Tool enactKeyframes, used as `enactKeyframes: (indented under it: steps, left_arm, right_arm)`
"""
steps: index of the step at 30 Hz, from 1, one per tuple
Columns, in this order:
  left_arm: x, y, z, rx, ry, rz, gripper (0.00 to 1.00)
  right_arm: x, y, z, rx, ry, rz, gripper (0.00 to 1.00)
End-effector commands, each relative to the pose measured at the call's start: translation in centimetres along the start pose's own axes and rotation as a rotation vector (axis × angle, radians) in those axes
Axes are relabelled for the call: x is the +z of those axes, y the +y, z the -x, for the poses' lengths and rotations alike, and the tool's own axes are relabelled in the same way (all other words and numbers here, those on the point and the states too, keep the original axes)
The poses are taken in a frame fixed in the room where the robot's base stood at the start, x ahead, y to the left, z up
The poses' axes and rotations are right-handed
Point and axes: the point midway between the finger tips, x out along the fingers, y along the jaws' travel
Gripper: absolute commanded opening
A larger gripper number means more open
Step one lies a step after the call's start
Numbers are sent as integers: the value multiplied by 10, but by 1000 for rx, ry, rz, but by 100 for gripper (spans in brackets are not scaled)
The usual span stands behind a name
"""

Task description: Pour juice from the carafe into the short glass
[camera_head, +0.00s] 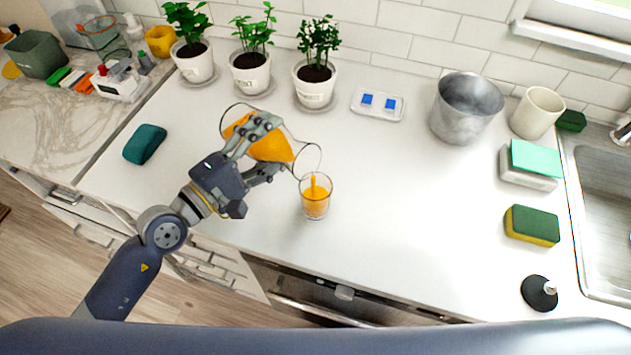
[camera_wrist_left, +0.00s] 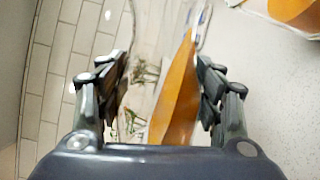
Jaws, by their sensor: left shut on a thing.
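My left gripper (camera_head: 262,148) is shut on the glass carafe (camera_head: 234,112) and holds it tilted, with its mouth toward the lower right. Orange juice (camera_head: 274,149) lies along the carafe's lower side; the carafe also shows between the fingers in the left wrist view (camera_wrist_left: 177,95). The carafe's mouth is just above the short glass (camera_head: 316,203). The glass stands upright on the white counter with orange juice in it. A thin orange stream shows inside the glass, below the carafe's lip. My right gripper is not in view.
Several potted plants (camera_head: 250,72) stand along the back wall. A metal pot (camera_head: 466,108), a cream cup (camera_head: 537,112) and sponges (camera_head: 532,225) are at the right, beside the sink (camera_head: 604,215). A teal sponge (camera_head: 145,144) lies left of the gripper.

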Motion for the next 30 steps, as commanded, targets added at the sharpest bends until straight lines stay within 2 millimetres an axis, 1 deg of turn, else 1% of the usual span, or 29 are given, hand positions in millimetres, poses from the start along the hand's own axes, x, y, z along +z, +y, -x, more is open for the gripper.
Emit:
enactKeyframes:
  steps: [1,8,10,12,13,15,16,17,23,30]
  left_arm:
    - [1,4,0,8,0,-4,4]
    - [0,3,0,8,0,-5,4]
    - [-4,-3,0,7,1,31,4]
    - [-11,-11,0,7,2,106,4]
    - [-10,-11,0,7,1,154,4]
    - [-10,-16,0,6,1,267,4]
    - [-7,-8,0,6,1,285,4]
    - [-6,-6,0,6,1,301,4]
    - [-6,-7,0,6,0,338,4]
    - [-1,1,-1,5,-1,441,4]
  right_arm:
    - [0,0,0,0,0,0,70]
    - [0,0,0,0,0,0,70]
    - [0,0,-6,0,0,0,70]
    - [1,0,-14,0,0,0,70]
    - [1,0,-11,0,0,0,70]
    - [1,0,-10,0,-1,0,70]
    - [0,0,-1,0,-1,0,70]
    - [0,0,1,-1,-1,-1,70]
    - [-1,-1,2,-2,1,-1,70]
    - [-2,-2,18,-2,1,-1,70]
